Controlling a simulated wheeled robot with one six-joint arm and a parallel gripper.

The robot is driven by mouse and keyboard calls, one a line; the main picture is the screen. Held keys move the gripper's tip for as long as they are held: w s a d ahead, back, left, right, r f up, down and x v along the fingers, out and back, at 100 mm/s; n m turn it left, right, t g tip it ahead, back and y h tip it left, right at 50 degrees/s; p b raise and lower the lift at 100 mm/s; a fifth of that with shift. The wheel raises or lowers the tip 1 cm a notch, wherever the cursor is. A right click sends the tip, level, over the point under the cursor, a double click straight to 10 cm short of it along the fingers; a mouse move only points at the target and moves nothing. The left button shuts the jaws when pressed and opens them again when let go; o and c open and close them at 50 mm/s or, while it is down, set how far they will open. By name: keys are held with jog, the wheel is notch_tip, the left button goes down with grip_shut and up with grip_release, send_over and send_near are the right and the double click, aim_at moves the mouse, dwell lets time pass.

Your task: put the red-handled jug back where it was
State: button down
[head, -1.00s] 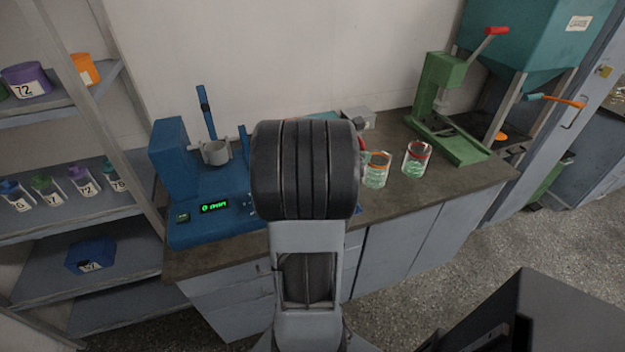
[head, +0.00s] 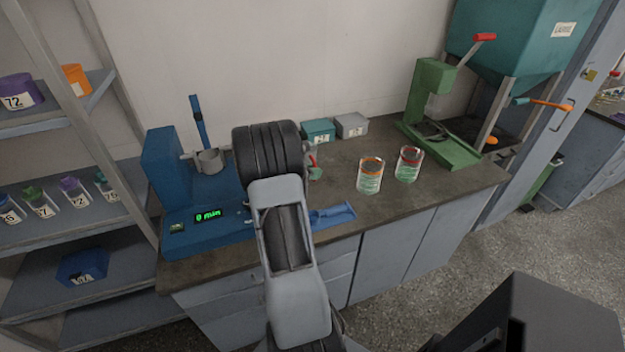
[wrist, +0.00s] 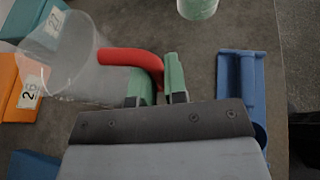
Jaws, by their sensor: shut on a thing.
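The red-handled jug (wrist: 78,62) is clear and see-through, at the left of the wrist view. Its red handle (wrist: 128,57) bends down between the green-tipped fingers of my gripper (wrist: 158,84), which is shut on it. In the head view only a bit of the red handle (head: 312,160) shows beside my wrist, by a green fingertip; my arm hides the rest of the jug. I cannot tell whether the jug touches the bench.
Two glass vessels, one orange-rimmed (head: 370,176) and one red-rimmed (head: 408,165), stand to the right. A blue tool (head: 333,215) lies at the bench's front. Teal (head: 318,131) and grey (head: 351,125) boxes stand behind. A blue machine (head: 205,222) is left, a green press (head: 440,135) right.

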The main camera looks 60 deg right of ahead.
jog(key=shift+w+f, duration=0.25)
jog(key=shift+f, duration=1.55)
jog(key=shift+f, duration=0.2)
jog(key=c, duration=1.2)
grip_release()
jog(key=shift+o, duration=0.2)
jog(key=shift+r, duration=0.1)
